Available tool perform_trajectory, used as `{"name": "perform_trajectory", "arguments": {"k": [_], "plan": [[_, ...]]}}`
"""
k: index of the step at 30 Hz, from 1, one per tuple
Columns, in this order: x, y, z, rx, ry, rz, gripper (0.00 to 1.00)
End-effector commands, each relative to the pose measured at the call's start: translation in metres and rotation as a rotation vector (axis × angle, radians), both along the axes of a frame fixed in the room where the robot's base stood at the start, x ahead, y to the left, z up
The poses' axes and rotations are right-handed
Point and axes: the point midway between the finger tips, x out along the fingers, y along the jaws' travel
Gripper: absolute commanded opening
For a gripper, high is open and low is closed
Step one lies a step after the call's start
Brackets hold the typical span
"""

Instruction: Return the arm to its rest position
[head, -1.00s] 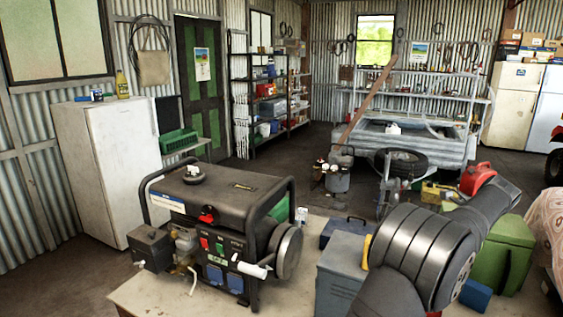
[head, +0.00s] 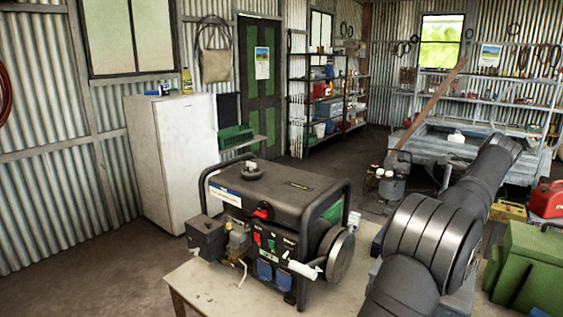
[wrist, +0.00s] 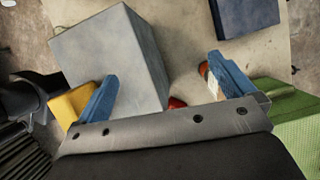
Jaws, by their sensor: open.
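My arm (head: 430,245) rises at the right of the head view, its upper link pointing away toward the back of the shed. My gripper does not show in the head view. In the wrist view my gripper (wrist: 162,68) has its two blue fingers spread wide apart, with nothing held between them. A grey box (wrist: 110,55) lies beyond the fingers, partly behind the left one. A small red thing shows at the gripper's bar, mostly hidden.
A black generator (head: 280,195) stands on a pale table (head: 205,290), left of my arm. Green boxes (head: 530,265), a red can (head: 548,198) and a trailer (head: 460,150) are to the right and behind. A dark blue case (wrist: 246,14) lies near the gripper. Floor at the left is clear.

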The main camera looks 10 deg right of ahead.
Motion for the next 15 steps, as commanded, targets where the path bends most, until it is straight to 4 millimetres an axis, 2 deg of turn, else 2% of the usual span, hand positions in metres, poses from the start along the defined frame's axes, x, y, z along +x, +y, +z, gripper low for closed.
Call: {"name": "perform_trajectory", "arguments": {"k": [3,15], "plan": [[0.016,0.018,0.008,-0.002,-0.001,0.045,0.99],[0.061,0.080,0.033,-0.001,-0.001,0.186,0.99]]}}
